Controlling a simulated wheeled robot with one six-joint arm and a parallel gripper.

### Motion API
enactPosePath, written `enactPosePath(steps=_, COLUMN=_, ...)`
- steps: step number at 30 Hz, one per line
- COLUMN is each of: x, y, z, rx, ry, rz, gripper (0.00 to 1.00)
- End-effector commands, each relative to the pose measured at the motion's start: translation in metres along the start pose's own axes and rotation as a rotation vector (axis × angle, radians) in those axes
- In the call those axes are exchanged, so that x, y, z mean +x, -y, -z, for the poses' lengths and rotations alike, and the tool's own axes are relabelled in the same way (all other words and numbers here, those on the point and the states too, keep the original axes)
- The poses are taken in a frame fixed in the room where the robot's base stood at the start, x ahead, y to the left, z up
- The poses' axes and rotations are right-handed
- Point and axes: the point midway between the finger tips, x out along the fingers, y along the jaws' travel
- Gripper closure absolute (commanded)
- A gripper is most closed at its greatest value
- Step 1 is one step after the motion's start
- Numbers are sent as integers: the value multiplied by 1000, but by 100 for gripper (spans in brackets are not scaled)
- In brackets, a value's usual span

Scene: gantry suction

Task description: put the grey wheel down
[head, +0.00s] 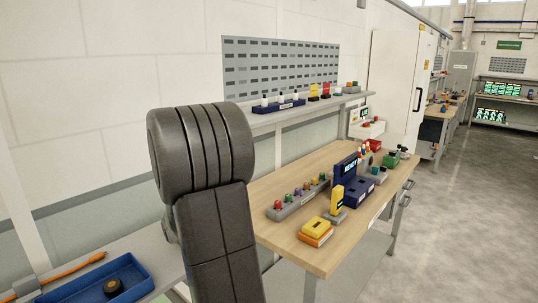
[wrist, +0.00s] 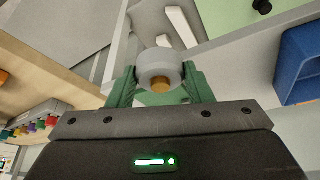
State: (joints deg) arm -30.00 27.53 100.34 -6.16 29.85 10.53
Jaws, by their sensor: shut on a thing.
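In the wrist view the grey wheel (wrist: 148,63), pale with a brass-coloured hub, sits between the green fingers of my gripper (wrist: 160,82). The gripper is shut on it, one finger at each side. The wheel appears held over a grey surface, but I cannot tell its height. In the head view my dark arm fills the middle left, and neither the gripper nor the held wheel shows there.
A blue tray (head: 70,290) with a dark round part (head: 113,288) lies at lower left; a blue container wall (wrist: 300,65) shows right in the wrist view. A green surface (wrist: 225,18) is above it. A wooden bench (head: 280,243) holds coloured buttons (head: 298,198) and several devices.

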Motion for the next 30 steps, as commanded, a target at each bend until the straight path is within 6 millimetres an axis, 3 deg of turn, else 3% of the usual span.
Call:
enactPosePath(steps=6, x=49, y=-91, z=-20, rx=189, ry=8, rz=-79, gripper=78)
enactPosePath(steps=13, x=82, y=-160, z=-49, rx=337, ry=8, rz=-130, gripper=78)
enactPosePath(steps=19, x=93, y=-184, z=-62, rx=390, ry=5, rz=-146, gripper=78)
enactPosePath(steps=30, x=94, y=-185, z=-63, rx=394, ry=4, rz=-147, gripper=78)
